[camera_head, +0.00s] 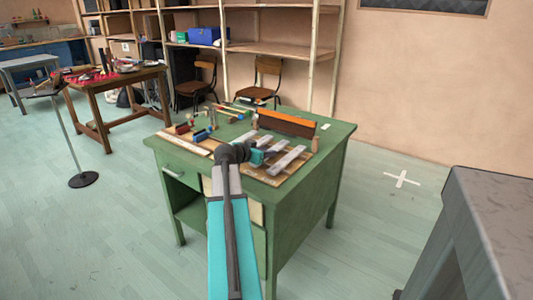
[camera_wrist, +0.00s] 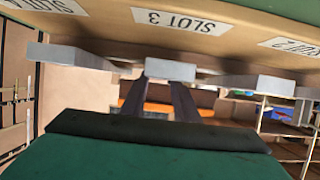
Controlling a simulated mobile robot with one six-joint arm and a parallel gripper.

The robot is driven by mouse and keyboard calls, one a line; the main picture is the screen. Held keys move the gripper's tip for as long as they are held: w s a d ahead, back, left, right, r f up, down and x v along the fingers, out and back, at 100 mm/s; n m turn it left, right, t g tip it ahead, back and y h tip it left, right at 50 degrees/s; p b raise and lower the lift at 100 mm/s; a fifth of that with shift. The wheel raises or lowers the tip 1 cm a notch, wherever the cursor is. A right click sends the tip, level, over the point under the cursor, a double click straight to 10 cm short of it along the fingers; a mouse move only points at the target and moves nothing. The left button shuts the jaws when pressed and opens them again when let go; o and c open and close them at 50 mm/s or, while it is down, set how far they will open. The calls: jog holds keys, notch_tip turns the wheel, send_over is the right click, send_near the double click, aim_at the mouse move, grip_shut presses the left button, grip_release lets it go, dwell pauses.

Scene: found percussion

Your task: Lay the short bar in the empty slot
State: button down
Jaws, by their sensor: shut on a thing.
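My gripper (camera_head: 271,154) is low over the slatted wooden frame (camera_head: 270,181) on the green desk. In the wrist view its dark fingers (camera_wrist: 158,98) are shut on a pale grey bar (camera_wrist: 170,71), which lines up with the "SLOT 3" label. A grey bar (camera_wrist: 70,57) is on one side of it and another (camera_wrist: 255,84) on the other, near the "SLOT 2" label. In the head view, a pale bar (camera_head: 287,160) lies across the frame right of my gripper. My arm hides part of the frame, and whether the held bar touches it cannot be told.
The green desk (camera_head: 333,128) also bears a long orange-and-dark block (camera_head: 288,123), a wooden peg (camera_head: 316,144) and several small coloured pieces behind and left. A pale strip (camera_head: 183,143) lies at the left edge. The desk's right end is mostly clear.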

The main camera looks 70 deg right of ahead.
jog(key=c, duration=1.3)
grip_release()
jog(key=shift+a, duration=0.15)
jog(key=v, duration=1.3)
jog(key=shift+a+r, duration=0.2)
jog(key=shift+r, duration=0.05)
jog(key=shift+r, duration=0.1)
